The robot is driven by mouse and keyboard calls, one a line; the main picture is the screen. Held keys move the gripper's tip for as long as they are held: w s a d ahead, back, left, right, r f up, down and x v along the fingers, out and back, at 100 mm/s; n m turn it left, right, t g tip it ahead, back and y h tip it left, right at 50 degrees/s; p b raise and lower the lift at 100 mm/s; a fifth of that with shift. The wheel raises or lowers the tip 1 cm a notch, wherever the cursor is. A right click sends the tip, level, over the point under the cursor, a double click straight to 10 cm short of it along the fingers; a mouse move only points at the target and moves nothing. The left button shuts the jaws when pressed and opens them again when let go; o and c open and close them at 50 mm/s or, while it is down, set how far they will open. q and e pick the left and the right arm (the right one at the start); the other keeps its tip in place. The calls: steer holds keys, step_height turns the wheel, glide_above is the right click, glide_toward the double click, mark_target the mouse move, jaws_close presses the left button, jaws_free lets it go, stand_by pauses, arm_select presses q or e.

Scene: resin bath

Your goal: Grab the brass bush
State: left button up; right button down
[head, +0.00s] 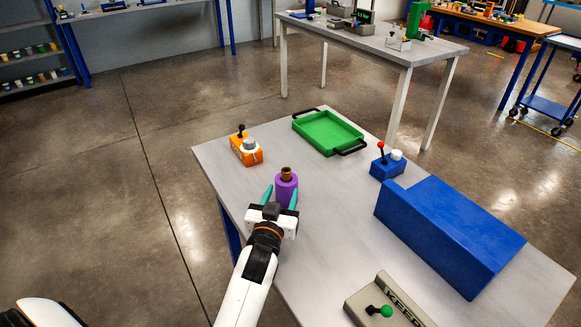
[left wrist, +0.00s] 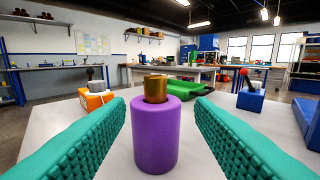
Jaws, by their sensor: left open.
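The brass bush (head: 286,173) is a small brown-gold cylinder. It stands upright in the top of a purple cylindrical holder (head: 284,192) on the grey table. In the left wrist view the bush (left wrist: 156,88) rises from the purple holder (left wrist: 155,135), with its lower part hidden inside. My left gripper (head: 280,194) is open, its teal fingers on either side of the purple holder. In the left wrist view the fingers (left wrist: 158,128) stand apart, with gaps on both sides of the holder. My right gripper is not in view.
An orange box with a black lever (head: 246,150) stands at the left edge. A green tray (head: 328,133) lies behind. A blue box with a red lever (head: 386,165), a large blue block (head: 448,232) and a grey block with a green knob (head: 386,305) are to the right. The table between is clear.

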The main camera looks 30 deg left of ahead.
mark_target(286, 176)
arm_select(q)
steer(key=shift+w+a+r, duration=0.1)
steer(key=shift+w+r, duration=0.5)
steer(key=shift+w, duration=0.15)
steer(key=shift+f+p+x, duration=0.25)
steer(key=shift+p+x, duration=0.05)
steer(key=shift+x, duration=0.9)
steer(key=shift+w+a+f, duration=0.1)
steer(key=shift+w+a, duration=0.1)
steer(key=shift+w, duration=0.15)
steer(key=shift+w+a+r+p, duration=0.2)
steer(key=shift+w+a+p, duration=0.15)
steer(key=shift+w, duration=0.45)
steer(key=shift+x, duration=1.2)
steer(key=shift+w+a+f, duration=0.25)
steer(key=shift+w, duration=0.2)
steer(key=shift+s+r, duration=0.1)
steer(key=c, duration=0.6)
jaws_close()
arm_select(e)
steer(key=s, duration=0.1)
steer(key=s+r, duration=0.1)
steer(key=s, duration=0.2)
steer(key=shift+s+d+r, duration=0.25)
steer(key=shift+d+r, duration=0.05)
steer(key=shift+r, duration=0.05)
